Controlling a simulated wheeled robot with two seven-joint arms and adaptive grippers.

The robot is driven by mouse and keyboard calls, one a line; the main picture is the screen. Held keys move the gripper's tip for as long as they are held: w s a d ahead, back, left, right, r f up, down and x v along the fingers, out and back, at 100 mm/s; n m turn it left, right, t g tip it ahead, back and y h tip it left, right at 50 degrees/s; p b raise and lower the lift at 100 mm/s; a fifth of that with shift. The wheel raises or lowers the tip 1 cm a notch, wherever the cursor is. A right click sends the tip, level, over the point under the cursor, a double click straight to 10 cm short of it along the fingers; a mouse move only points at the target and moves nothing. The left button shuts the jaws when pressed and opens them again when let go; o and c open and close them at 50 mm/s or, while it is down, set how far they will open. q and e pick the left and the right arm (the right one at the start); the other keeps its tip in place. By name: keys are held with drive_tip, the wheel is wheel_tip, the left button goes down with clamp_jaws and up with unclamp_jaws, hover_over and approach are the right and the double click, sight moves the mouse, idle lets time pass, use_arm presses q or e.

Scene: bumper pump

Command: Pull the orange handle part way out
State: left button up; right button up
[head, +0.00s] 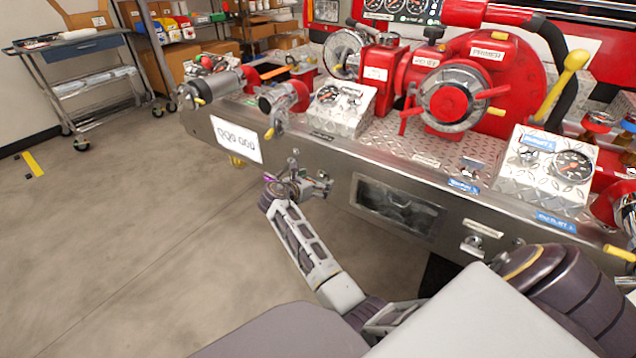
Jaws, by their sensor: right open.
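No handle reads as plainly orange. A yellow-orange lever handle (564,84) stands at the upper right of the pump panel, beside the big red primer housing (508,62). I cannot tell which one is the orange handle. My right gripper (311,184) is open at the panel's front face, low and left of centre. It is below and right of the small handle, apart from it, and far from the big lever. Its fingertips are small and partly blend with the metal. My left gripper is out of view.
The steel bumper (400,178) runs across the view, with a dark recessed window (398,205) right of my right gripper. Gauge boxes (545,165) stand on top. A cart (80,75) and shelves are at the back left. The concrete floor (130,230) at left is clear.

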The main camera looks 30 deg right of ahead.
idle(0.4)
drive_tip(key=c, duration=1.4)
drive_tip(key=shift+c, duration=0.3)
drive_tip(key=shift+p, duration=0.35)
